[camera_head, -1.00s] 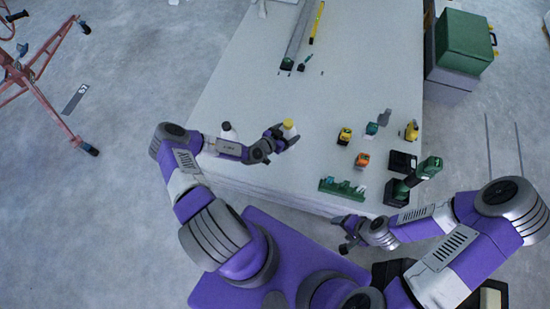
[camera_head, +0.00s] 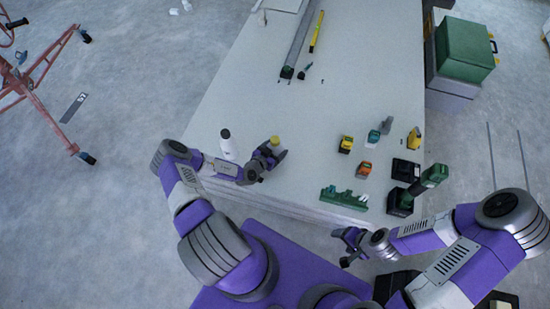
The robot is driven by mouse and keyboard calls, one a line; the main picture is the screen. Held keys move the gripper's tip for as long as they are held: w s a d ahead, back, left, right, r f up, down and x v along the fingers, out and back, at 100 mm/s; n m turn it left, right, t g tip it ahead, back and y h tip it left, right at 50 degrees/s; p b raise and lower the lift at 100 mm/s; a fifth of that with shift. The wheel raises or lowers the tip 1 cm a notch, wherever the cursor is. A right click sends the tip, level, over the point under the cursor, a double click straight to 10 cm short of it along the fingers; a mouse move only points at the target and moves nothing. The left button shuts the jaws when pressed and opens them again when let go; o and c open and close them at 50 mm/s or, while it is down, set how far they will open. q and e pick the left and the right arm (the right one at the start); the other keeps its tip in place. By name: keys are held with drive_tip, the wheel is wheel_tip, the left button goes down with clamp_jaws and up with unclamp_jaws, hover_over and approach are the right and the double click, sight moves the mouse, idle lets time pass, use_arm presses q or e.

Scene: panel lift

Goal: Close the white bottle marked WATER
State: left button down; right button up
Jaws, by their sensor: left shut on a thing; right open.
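A white bottle with a dark top (camera_head: 228,148) stands upright near the left edge of the table, just behind my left forearm. Any lettering on it is too small to read. My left gripper (camera_head: 274,152) is shut on a yellow-topped item (camera_head: 275,140), to the right of the white bottle and apart from it. The lower part of that item is hidden by the fingers, so I cannot tell whether it is a whole bottle or touches the table. My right gripper (camera_head: 349,245) is open and empty, off the table's front edge.
The pale table (camera_head: 250,80) is bare in its middle. Several small tools, including a yellow one (camera_head: 346,144) and an orange one (camera_head: 364,168), stand at the right, with a green rack (camera_head: 343,198) and a green-black drill (camera_head: 425,180). A yellow level (camera_head: 317,32) lies at the back.

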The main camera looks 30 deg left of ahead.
use_arm(q)
drive_tip(key=shift+w+f, duration=0.1)
drive_tip(key=shift+f, duration=0.15)
drive_tip(key=shift+f, duration=0.1)
wheel_tip(320, 180, down, 4)
drive_tip(key=shift+r+b, duration=0.1)
drive_tip(key=shift+b, duration=0.95)
drive_tip(key=shift+r, duration=0.15)
unclamp_jaws()
drive_tip(key=shift+f, duration=0.2)
drive_tip(key=shift+r, duration=0.1)
drive_tip(key=shift+s+r, duration=0.15)
drive_tip(key=shift+s, duration=0.15)
drive_tip(key=p+v, duration=0.4)
drive_tip(key=v, duration=0.7)
drive_tip(key=shift+s, duration=0.25)
